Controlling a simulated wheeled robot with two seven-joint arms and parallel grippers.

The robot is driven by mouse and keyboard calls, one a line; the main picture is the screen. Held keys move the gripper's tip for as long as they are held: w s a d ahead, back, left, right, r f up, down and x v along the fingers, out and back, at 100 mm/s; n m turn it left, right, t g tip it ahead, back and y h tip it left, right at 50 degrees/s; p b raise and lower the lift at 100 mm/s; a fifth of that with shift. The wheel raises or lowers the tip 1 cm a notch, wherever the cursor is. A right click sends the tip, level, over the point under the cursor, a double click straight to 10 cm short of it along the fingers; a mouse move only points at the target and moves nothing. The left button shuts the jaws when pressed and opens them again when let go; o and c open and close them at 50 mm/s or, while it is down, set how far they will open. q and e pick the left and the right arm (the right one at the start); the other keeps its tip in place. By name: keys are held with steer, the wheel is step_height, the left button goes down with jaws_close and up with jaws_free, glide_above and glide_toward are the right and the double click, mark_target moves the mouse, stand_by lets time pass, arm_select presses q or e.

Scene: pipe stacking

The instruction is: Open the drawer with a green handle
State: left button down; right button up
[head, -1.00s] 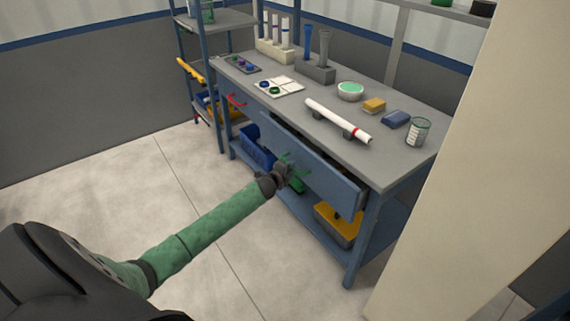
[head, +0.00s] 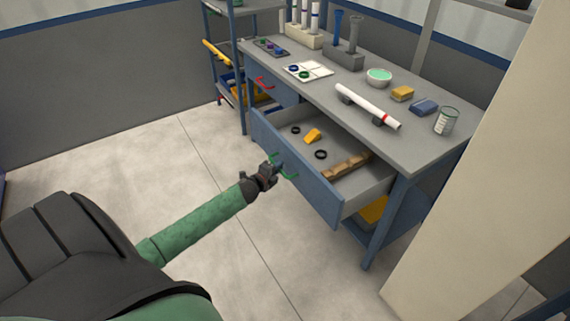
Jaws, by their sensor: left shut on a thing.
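The blue drawer (head: 313,192) with a green handle (head: 289,175) is pulled well out of the workbench. Inside it lie a yellow block (head: 312,136), black rings (head: 321,155) and a brown, wood-like piece (head: 346,166). My left gripper (head: 274,172) is shut on the green handle at the middle of the drawer front. My right gripper is not in view.
The grey bench top (head: 420,147) holds a white pipe (head: 366,106) on supports, a bowl (head: 379,77) and a can (head: 445,121). A second drawer has a red handle (head: 264,82). A beige pillar (head: 470,200) stands at right. The floor (head: 150,150) at left is clear.

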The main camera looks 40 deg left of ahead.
arm_select(q)
steer(key=shift+s+a, duration=0.1)
steer(key=shift+s, duration=0.2)
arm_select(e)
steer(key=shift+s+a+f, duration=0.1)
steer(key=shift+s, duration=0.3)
arm_select(q)
steer(key=c, duration=1.5)
jaws_free()
steer(key=shift+o, duration=0.2)
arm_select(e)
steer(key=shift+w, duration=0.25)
